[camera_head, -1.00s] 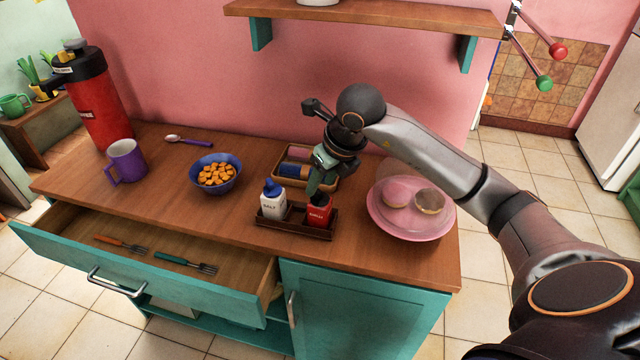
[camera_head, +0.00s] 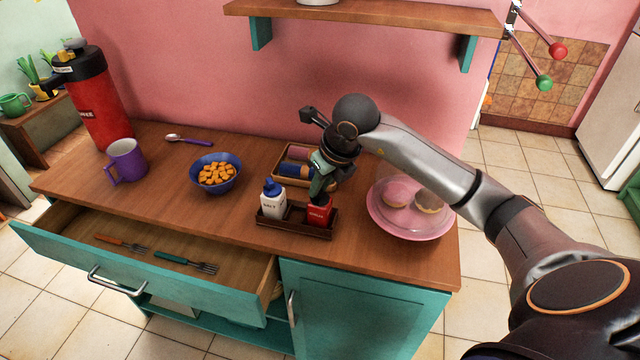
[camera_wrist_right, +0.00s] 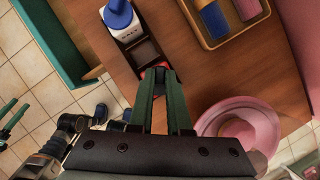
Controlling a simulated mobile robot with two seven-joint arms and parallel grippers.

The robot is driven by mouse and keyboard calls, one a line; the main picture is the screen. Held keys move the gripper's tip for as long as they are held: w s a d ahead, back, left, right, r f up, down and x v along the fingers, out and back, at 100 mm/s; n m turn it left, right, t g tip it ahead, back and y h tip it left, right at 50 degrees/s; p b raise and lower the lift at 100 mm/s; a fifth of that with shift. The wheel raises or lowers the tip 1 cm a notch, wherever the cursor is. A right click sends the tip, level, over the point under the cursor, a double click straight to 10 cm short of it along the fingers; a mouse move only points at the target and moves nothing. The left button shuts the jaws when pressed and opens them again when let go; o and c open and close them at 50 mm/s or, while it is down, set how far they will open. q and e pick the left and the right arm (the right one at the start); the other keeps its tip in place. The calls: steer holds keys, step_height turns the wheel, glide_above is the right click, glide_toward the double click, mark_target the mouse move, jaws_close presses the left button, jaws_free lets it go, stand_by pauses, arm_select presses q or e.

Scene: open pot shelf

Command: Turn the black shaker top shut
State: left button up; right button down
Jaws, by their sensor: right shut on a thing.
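The red shaker (camera_head: 319,212) stands upright in the right part of a dark wooden caddy (camera_head: 296,231). Its black top is mostly hidden by my right gripper (camera_head: 319,197), which comes down on it from above and is shut on it. In the right wrist view, the fingers (camera_wrist_right: 163,80) close over the shaker, and only a little of the red body (camera_wrist_right: 150,70) shows. A white salt shaker with a blue top (camera_head: 273,197) stands in the caddy's left part; it also shows in the wrist view (camera_wrist_right: 120,20).
A pink plate (camera_head: 413,230) with two round buns is close on the right. A wooden tray (camera_head: 281,180) with rolled cloths lies behind the caddy. A blue bowl (camera_head: 230,186) of orange pieces stands left. An open drawer (camera_head: 140,275) holds forks.

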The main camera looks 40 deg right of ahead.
stand_by(0.4)
steer(key=shift+m+h, duration=0.6)
steer(key=shift+m, duration=0.9)
steer(key=c, duration=0.9)
jaws_free()
steer(key=shift+o, duration=0.2)
steer(key=shift+r, duration=0.1)
steer(key=v, duration=1.2)
steer(key=shift+r, duration=0.25)
